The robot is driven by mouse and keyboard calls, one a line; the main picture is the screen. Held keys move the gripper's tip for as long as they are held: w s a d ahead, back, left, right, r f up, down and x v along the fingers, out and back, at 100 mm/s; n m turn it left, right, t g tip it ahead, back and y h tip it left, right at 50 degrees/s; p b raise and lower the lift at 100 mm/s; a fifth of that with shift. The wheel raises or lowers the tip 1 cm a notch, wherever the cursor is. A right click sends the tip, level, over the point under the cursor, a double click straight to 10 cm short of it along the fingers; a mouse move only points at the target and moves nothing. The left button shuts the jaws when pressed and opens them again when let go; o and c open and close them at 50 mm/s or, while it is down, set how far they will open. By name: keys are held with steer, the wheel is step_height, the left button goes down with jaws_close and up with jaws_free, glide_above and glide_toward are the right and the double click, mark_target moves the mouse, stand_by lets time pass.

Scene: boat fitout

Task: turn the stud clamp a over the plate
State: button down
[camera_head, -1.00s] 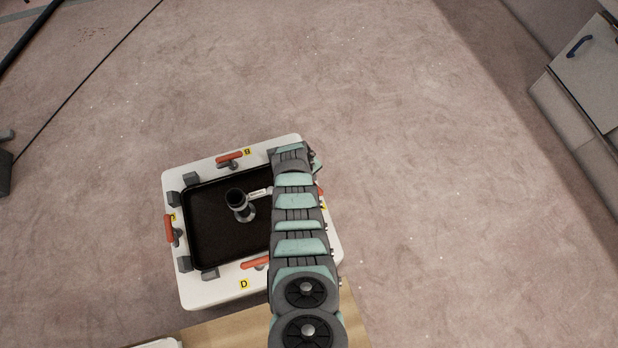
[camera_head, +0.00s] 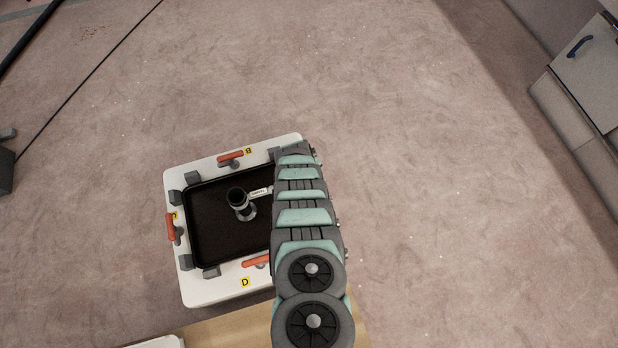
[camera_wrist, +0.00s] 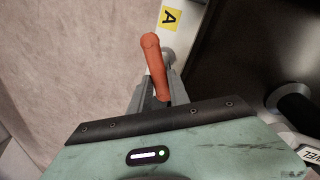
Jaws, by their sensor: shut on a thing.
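Stud clamp A has an orange handle (camera_wrist: 154,66) and a grey post beside it, next to the yellow A label (camera_wrist: 171,18) on the white frame. My gripper (camera_wrist: 162,97) is shut on the handle, with grey fingers on both sides. The handle lies roughly along the white rim, beside the dark plate rather than over it. The black plate (camera_head: 215,225) sits inside the white frame (camera_head: 205,291) in the head view; its edge also shows in the wrist view (camera_wrist: 240,60). My arm hides clamp A and my gripper in the head view.
Other orange-handled clamps stand by labels B (camera_head: 231,158), C (camera_head: 170,227) and D (camera_head: 257,261). A dark upright cylinder (camera_head: 238,198) with a white tag stands on the plate. Grey blocks line the plate's edges. Open carpet (camera_head: 430,180) lies to the right.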

steer(key=shift+s+n, duration=0.15)
steer(key=shift+n, duration=0.85)
steer(key=shift+d, duration=0.1)
steer(key=n, duration=0.1)
steer(key=n+b, duration=0.1)
steer(key=n, duration=0.1)
steer(key=n+y+b, duration=0.1)
steer(key=n, duration=0.1)
steer(key=shift+s+f+t, duration=0.2)
steer(key=shift+s+t, duration=0.1)
steer(key=shift+s, duration=0.05)
steer(key=shift+r+n+b, duration=0.1)
steer(key=shift+n+b, duration=0.3)
steer(key=shift+s+n+y+b, duration=0.15)
steer(key=shift+n+y+b, duration=0.15)
steer(key=shift+n, duration=0.8)
steer(key=shift+s+n+y+b, duration=0.1)
steer(key=shift+n+y+b, duration=0.2)
steer(key=shift+n, duration=0.8)
steer(key=c, duration=1.3)
jaws_free()
steer(key=shift+d+r, duration=0.1)
steer(key=shift+o, duration=0.2)
